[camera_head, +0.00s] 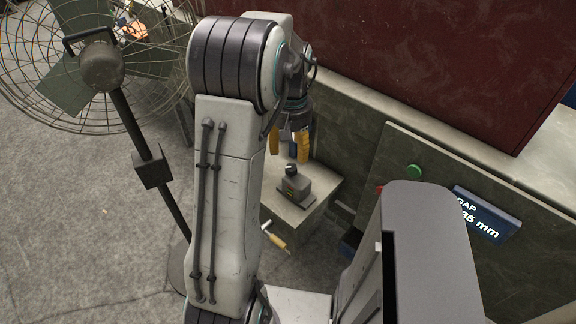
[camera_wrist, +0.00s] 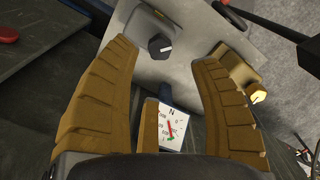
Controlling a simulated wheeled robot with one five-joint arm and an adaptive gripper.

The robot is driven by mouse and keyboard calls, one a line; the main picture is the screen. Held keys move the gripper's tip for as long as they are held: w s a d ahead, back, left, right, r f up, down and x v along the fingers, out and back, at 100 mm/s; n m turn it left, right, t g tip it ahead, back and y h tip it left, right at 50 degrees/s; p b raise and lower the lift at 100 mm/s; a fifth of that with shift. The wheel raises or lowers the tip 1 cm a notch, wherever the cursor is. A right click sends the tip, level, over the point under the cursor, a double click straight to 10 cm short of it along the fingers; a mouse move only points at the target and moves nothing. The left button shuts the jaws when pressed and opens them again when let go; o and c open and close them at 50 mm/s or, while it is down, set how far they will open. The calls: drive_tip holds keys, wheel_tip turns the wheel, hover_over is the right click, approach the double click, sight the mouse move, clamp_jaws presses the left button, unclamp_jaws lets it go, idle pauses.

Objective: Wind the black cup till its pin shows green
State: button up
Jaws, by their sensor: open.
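The black cup (camera_head: 291,170) looks like a small round knob on top of a grey box (camera_head: 293,188), which stands on a pale block. In the wrist view the cup (camera_wrist: 158,47) shows a pale line on its top. I see no green on it, and its pin is not clear. My gripper (camera_head: 288,152) has yellow fingers and hangs open and empty above the cup. In the wrist view my gripper (camera_wrist: 172,46) frames the cup between its fingertips, nearer the left one. I see no contact.
A white dial (camera_wrist: 173,128) marked N with a red needle shows between the fingers. A wooden handle (camera_head: 275,240) sticks out beside the block. A large fan (camera_head: 100,65) stands at left.

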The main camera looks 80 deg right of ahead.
sight(291, 167)
drive_tip(key=shift+f, duration=3.7)
drive_tip(key=shift+c, duration=0.5)
clamp_jaws()
